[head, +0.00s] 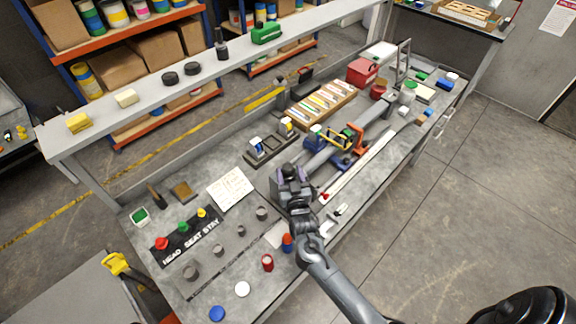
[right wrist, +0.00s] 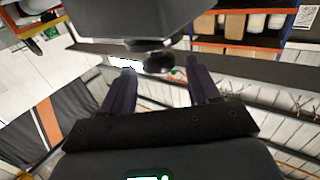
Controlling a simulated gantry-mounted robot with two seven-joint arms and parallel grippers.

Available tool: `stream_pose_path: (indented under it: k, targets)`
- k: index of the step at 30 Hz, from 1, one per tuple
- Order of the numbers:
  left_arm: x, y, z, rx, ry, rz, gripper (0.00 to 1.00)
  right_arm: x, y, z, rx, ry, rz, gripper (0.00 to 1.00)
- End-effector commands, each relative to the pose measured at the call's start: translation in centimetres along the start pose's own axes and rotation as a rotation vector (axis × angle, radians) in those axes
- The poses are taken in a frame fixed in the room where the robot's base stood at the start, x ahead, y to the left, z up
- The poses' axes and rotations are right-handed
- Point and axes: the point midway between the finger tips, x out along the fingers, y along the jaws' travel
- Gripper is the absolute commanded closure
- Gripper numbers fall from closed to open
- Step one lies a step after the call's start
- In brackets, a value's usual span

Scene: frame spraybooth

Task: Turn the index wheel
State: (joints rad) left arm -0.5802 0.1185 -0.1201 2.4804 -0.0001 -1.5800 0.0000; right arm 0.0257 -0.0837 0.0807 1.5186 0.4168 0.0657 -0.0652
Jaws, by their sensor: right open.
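My right gripper (head: 288,170) is above the workbench (head: 225,268), at the near left end of a grey tube (head: 318,158). It covers that end. In the right wrist view its two fingers (right wrist: 160,86) stand apart. A dark rounded part (right wrist: 157,60) shows between and just beyond the fingertips. I cannot tell whether it is the index wheel or whether the fingers touch it. No index wheel can be made out for certain in the head view; the arm may hide it. My left gripper is not in view.
Orange, blue and green clamps (head: 345,150) surround the tube. A wooden tray (head: 322,101) lies behind it. A black label strip (head: 187,238) with coloured knobs and several grey posts lie to the left. A raised shelf (head: 195,75) runs along the back.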

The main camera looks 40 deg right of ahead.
Motion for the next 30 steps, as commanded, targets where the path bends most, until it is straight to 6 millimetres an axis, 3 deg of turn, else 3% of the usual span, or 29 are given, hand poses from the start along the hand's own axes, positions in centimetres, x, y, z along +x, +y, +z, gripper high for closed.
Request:
stream_pose_path:
  k: [3, 9, 20, 27, 30]
  targets:
    - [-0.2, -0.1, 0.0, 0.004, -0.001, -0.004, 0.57, 1.6, 0.0, -0.1, 0.000, 0.001, 0.000, 0.40]
    - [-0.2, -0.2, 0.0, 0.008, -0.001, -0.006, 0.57, 3.0, 0.0, 0.0, -0.001, 0.000, 0.000, 0.40]
    - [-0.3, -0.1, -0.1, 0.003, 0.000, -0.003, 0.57, 3.3, 0.0, 0.0, 0.000, 0.000, 0.000, 0.40]
    - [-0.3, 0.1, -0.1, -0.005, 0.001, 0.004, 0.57, 3.3, 0.0, 0.0, 0.000, -0.001, 0.000, 0.76]
    - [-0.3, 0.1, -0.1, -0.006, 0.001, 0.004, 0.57, 3.3, 0.0, 0.0, 0.000, -0.001, 0.000, 0.88]
